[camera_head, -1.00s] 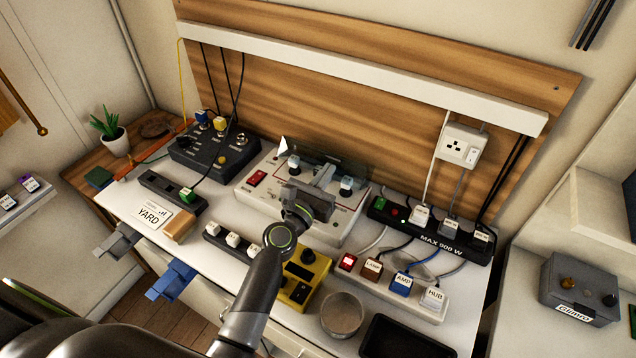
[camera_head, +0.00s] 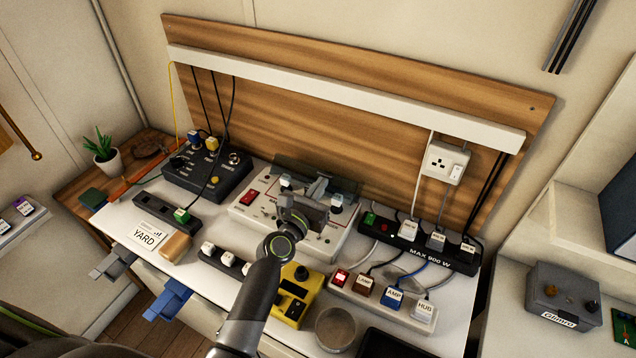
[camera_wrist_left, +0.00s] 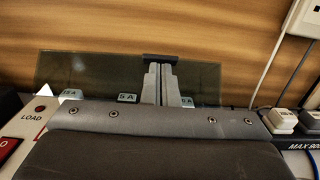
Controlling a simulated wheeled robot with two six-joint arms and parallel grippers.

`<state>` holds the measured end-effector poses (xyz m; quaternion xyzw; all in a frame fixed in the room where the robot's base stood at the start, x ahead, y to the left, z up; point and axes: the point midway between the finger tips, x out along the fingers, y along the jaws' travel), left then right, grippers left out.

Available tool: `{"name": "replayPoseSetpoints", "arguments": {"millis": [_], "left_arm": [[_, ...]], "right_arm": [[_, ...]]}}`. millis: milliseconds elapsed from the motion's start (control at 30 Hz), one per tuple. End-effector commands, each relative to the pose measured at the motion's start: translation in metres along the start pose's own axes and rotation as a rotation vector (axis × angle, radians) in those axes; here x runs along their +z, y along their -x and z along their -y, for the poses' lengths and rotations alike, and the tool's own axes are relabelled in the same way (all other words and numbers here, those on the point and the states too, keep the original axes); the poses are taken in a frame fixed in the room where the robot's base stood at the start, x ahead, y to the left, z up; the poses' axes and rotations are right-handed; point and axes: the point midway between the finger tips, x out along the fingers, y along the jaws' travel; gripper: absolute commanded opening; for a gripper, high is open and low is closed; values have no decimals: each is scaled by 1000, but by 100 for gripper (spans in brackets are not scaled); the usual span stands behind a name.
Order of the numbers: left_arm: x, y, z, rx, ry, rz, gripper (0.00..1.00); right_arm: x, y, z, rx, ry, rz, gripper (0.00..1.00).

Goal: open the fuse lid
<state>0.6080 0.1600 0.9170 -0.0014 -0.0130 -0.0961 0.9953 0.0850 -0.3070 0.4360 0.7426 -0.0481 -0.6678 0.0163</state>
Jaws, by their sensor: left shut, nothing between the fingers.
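The fuse lid (camera_head: 345,183) is a dark see-through panel at the back of the white fuse box (camera_head: 243,211). In the left wrist view the lid (camera_wrist_left: 95,75) stands raised behind small fuse blocks marked 5A (camera_wrist_left: 128,98). A dark bar (camera_wrist_left: 160,58) sits at its top edge. My left gripper (camera_head: 319,187) is shut and empty, over the middle of the box. In the wrist view its fingertips (camera_wrist_left: 160,72) are in front of the lid, just below the bar; I cannot tell whether they touch it. The gripper hides part of the box. My right gripper is not in view.
A black power strip (camera_head: 430,250) with plugs and cables is right of the box. A dark control box (camera_head: 207,172) is to the left. A yellow device (camera_head: 297,297), a round tin (camera_head: 338,327) and a white strip of plugs (camera_head: 380,302) are in front.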

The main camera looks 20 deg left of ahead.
Motion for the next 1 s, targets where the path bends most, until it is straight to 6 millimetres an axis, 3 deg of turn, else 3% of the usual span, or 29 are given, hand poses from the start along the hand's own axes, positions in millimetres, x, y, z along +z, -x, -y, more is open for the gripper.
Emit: {"name": "replayPoseSetpoints", "arguments": {"millis": [33,400,667,1000], "left_arm": [[7,-2,0,0,-3,-12,0],[12,-13,0,0,1,-37,0],[16,-25,0,0,0,-36,0],[22,-55,0,-1,-2,-36,0]], "right_arm": [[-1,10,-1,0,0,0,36],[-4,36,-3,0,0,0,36],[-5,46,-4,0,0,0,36],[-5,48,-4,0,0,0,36]]}}
